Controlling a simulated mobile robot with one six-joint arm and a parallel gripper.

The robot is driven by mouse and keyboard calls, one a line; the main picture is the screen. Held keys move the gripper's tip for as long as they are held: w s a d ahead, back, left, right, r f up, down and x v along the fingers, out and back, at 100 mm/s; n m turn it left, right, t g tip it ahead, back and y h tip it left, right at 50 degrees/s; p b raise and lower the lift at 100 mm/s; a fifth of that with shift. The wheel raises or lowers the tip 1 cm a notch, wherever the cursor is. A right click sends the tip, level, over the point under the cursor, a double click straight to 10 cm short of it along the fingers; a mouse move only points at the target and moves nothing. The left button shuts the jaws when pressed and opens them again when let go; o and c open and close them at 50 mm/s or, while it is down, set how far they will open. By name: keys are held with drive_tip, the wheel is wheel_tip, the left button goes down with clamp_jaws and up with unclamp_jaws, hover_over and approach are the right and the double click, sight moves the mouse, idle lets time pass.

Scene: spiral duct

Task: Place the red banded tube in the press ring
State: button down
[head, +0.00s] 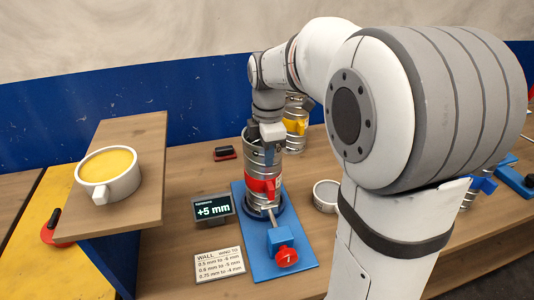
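The red banded tube (262,186) is a silver ribbed cylinder with a red band low on its side. It stands about upright, its lower end at the dark blue press ring (281,212) on a blue base plate (293,262). I cannot tell whether it is fully seated in the ring. My gripper (266,143) is at the tube's upper end, pointing down, with a finger in front of the tube's top. The arm hides part of the rim, and whether the fingers grip the wall is unclear.
A red knob (286,257) sits at the plate's front. A display (212,208) reads +5 mm, above a wall-thickness card (219,264). A yellow banded tube (296,125) stands behind. A grey ring (326,195) lies right.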

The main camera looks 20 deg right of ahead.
drive_tip(key=shift+f, duration=0.2)
drive_tip(key=c, duration=1.7)
unclamp_jaws()
drive_tip(key=shift+r, duration=0.1)
wheel_tip(320, 180, up, 11)
drive_tip(key=shift+f, duration=0.1)
drive_tip(key=shift+r, duration=0.6)
drive_tip(key=s+f+m+t, duration=0.1)
drive_tip(key=s+f+m, duration=0.4)
drive_tip(key=s+m, duration=0.1)
drive_tip(key=s+f+m+t, duration=0.1)
drive_tip(key=s+f+m, duration=0.3)
drive_tip(key=s+m, duration=0.2)
drive_tip(key=s+f+m+t, duration=0.1)
drive_tip(key=s+f+m, duration=0.4)
drive_tip(key=s+m, duration=0.1)
drive_tip(key=shift+a+f, duration=0.15)
drive_tip(key=shift+f, duration=0.15)
